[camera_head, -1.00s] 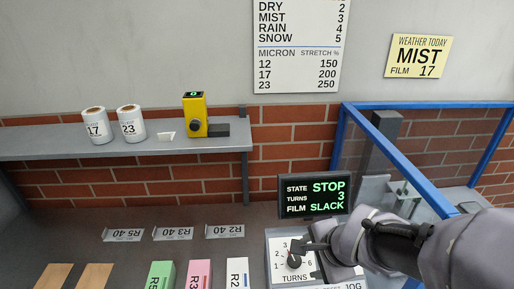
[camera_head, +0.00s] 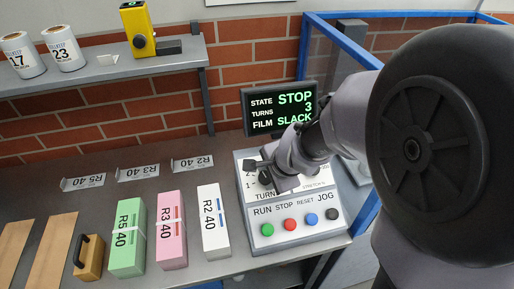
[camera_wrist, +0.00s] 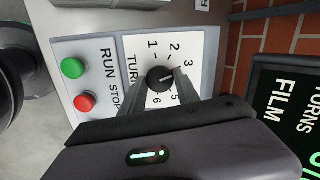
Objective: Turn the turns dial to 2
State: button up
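The turns dial (camera_wrist: 160,79) is a round black knob on a white numbered plate of the control box. In the wrist view my gripper (camera_wrist: 161,86) has its two fingers apart, one on each side of the dial, with a small gap visible. I cannot tell whether either finger touches it. The knob's pointer is too small to read surely. In the head view my gripper (camera_head: 263,174) is over the dial plate and mostly hides the dial. The screen (camera_head: 283,107) reads STOP, turns 3, film SLACK.
Below the dial sit the green run button (camera_head: 267,230), red stop button (camera_head: 290,225), blue reset button (camera_head: 312,219) and black jog button (camera_head: 332,214). Green (camera_head: 128,240), pink (camera_head: 171,230) and white (camera_head: 213,222) blocks stand left of the box. A blue frame (camera_head: 303,55) rises behind.

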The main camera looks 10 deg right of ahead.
grip_shut()
jog(key=n, duration=0.3)
jog(key=shift+n, duration=2.2)
jog(key=o, duration=0.7)
grip_release()
jog(key=shift+a, duration=0.1)
jog(key=shift+o, duration=0.2)
